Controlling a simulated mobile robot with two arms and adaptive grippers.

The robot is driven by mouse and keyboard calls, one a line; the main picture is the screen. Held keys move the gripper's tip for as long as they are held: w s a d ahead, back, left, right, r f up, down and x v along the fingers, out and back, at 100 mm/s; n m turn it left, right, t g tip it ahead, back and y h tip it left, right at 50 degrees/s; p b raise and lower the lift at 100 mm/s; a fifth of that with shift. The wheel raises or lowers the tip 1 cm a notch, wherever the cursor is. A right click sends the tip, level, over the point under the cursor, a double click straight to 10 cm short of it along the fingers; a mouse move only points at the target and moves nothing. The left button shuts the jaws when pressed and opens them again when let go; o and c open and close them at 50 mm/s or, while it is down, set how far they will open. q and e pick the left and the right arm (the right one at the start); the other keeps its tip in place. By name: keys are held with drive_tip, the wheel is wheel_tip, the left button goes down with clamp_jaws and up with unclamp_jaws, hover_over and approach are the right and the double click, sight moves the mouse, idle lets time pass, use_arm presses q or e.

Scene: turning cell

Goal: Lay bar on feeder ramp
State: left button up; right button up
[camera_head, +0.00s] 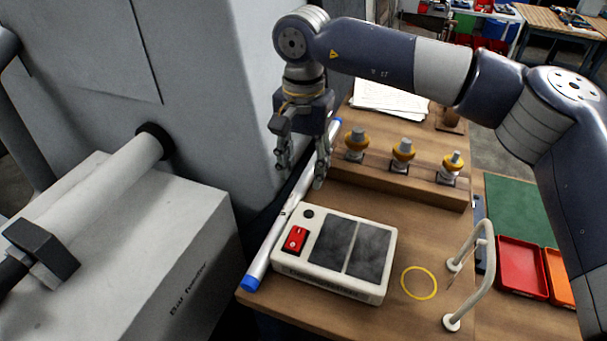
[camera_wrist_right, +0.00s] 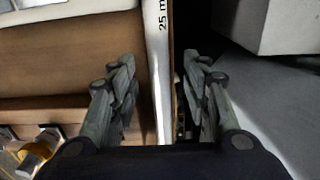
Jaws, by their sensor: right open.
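The bar (camera_head: 263,262) is a long pale rod with blue ends, lying along the left edge of the wooden bench. The right wrist view shows it (camera_wrist_right: 158,60) with "25 m" printed on it, running between the fingers. My right gripper (camera_head: 300,172) is open and points down over the bar's middle part; in its wrist view the fingertips (camera_wrist_right: 162,80) stand on either side of the bar, and I cannot tell their height above it. The bar feeder (camera_head: 140,245) is a light grey box at left with a pale cylinder on top. A separate ramp surface is not clear. My left gripper is out of view.
A control box (camera_head: 385,268) with a red switch sits right beside the bar. Several orange tool holders (camera_head: 403,150) stand on a wooden rack (camera_head: 440,193) behind. A white handle-like rail (camera_head: 484,270) and red tray (camera_head: 521,265) are at right. The grey machine wall (camera_head: 215,70) rises left of the gripper.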

drive_tip(key=shift+d+f+p, duration=0.15)
drive_tip(key=shift+f+p, duration=0.25)
drive_tip(key=shift+f, duration=0.9)
clamp_jaws()
drive_tip(key=shift+r, duration=0.1)
drive_tip(key=shift+w, duration=0.1)
